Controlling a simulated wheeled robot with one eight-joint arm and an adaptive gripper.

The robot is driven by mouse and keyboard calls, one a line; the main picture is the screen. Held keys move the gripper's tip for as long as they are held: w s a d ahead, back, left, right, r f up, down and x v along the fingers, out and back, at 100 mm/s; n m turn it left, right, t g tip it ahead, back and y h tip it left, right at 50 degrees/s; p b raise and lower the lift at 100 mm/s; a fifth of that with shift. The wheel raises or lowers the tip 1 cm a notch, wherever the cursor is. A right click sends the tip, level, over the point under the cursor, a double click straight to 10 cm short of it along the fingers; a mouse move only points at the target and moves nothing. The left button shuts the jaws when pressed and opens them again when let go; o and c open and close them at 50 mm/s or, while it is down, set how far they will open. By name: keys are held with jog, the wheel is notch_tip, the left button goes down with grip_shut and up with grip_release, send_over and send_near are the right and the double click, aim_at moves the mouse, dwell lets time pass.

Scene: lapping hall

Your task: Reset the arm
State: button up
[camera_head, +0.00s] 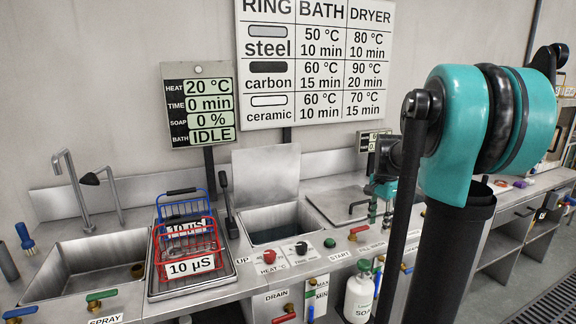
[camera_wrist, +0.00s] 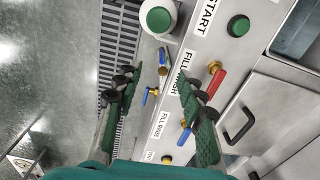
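My arm stands at the right of the head view, with its large teal joint raised and a dark link running down in front of the counter. My gripper (camera_wrist: 155,88) shows in the wrist view with its two green-padded fingers apart and nothing held between them. It points down over the front edge of the steel counter, near the fill valves. A blue-handled valve (camera_wrist: 151,95) and a red-handled valve (camera_wrist: 216,82) lie below and beside the fingers. In the head view the fingers are mostly hidden by my arm.
The counter holds a sink (camera_head: 86,262), blue (camera_head: 183,192) and red (camera_head: 189,244) wire baskets on a tray, and an open bath (camera_head: 275,222). A white soap bottle (camera_head: 358,294) stands below the front edge. A floor grating (camera_wrist: 120,42) and open floor lie beside the counter.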

jog(key=s+a+f+n+t, duration=0.2)
jog(key=s+a+f+n, duration=0.3)
jog(key=s, duration=0.5)
jog(key=s+a+f+n+t, duration=0.2)
jog(key=s+a+f+n, duration=0.2)
jog(key=s+f+n, duration=0.4)
jog(key=shift+s+a+f, duration=0.4)
jog(key=shift+s+f, duration=0.35)
jog(key=shift+s, duration=0.1)
